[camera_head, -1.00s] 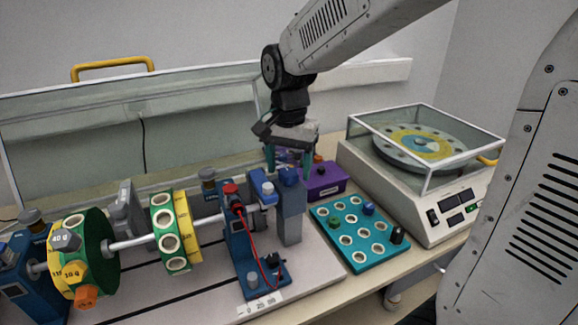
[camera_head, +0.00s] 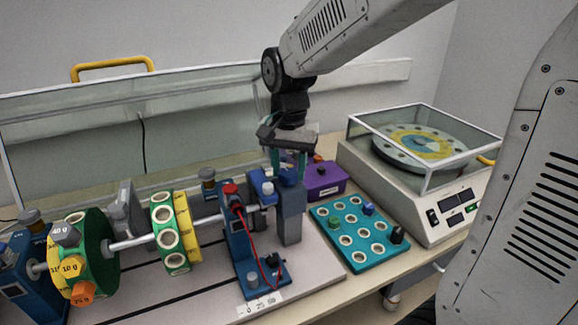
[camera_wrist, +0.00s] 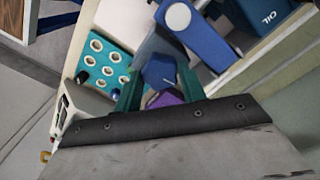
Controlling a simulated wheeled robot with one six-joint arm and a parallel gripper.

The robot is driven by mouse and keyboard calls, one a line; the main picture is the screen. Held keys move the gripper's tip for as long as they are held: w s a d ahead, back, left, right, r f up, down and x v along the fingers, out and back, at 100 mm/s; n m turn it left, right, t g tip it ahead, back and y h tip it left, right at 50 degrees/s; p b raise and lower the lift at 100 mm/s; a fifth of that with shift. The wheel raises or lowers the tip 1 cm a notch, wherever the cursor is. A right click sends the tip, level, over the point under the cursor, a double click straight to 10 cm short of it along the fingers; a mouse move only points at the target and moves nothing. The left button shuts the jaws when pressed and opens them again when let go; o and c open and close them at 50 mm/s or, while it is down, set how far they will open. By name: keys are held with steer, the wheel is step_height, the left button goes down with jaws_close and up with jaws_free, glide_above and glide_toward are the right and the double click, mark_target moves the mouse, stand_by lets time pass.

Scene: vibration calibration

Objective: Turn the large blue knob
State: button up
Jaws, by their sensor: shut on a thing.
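The large blue knob (camera_head: 288,178) sits on top of an upright grey-blue block (camera_head: 290,215) at the right end of the shaft rig. My gripper (camera_head: 288,165) points down over it from above, its green fingers at the knob. In the wrist view the knob (camera_wrist: 158,70) shows a faceted blue top with a light mark, between the two green fingers of my gripper (camera_wrist: 160,88). The gripper is shut on the knob. In the head view the fingers partly hide the contact.
A purple box (camera_head: 324,181) lies behind right. A teal tray (camera_head: 358,232) and a balance with a clear cover (camera_head: 420,185) stand right.

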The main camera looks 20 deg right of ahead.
mark_target(289, 172)
steer(key=n, duration=1)
steer(key=shift+n, duration=0.3)
stand_by(0.4)
steer(key=o, duration=1)
steer(key=shift+c, duration=0.2)
step_height(289, 172, up, 8)
steer(key=shift+f, duration=0.1)
